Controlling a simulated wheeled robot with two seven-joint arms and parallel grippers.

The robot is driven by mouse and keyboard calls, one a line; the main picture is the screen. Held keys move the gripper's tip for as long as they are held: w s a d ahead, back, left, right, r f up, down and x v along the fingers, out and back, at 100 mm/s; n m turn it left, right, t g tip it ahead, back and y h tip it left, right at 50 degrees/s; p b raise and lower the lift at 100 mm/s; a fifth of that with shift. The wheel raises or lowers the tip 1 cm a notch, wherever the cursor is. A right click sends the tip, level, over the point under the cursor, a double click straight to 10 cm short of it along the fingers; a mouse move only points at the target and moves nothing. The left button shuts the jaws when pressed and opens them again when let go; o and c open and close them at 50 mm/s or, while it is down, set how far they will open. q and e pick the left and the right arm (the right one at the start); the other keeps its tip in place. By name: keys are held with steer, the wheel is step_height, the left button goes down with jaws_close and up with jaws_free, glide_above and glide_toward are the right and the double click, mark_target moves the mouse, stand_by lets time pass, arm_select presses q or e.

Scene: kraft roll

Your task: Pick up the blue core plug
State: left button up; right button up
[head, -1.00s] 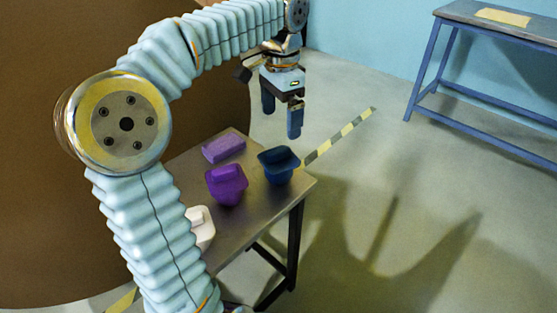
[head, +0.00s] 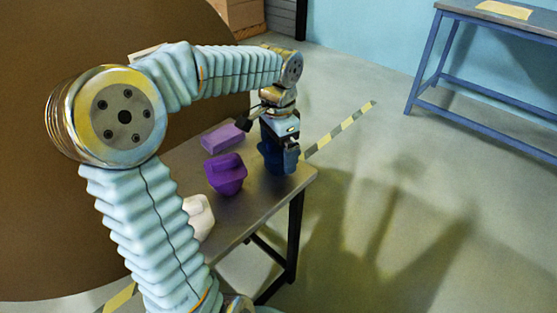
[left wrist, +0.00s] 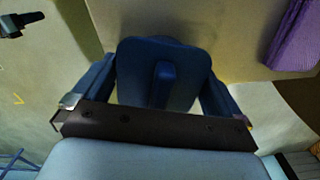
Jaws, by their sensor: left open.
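The blue core plug (head: 271,161) stands on the metal table near its far right corner. In the left wrist view the plug (left wrist: 140,85) shows from above, with a raised bar across its top. My left gripper (head: 281,146) is down at the plug, its fingers pointing down and hiding part of it. In the left wrist view the open fingers (left wrist: 160,85) stand on either side of the plug. I cannot tell whether they touch it. My right gripper is not in view.
On the metal table (head: 245,222) a purple plug (head: 225,175) stands left of the blue one, with a purple block (head: 222,138) behind and a white piece (head: 199,215) in front. A large brown roll (head: 60,230) is at left. A blue-framed bench (head: 495,60) stands far right.

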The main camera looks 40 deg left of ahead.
arm_select(q)
steer(key=shift+c, duration=0.5)
steer(key=c, duration=0.6)
steer(key=shift+r, duration=0.15)
steer(key=shift+c, duration=0.2)
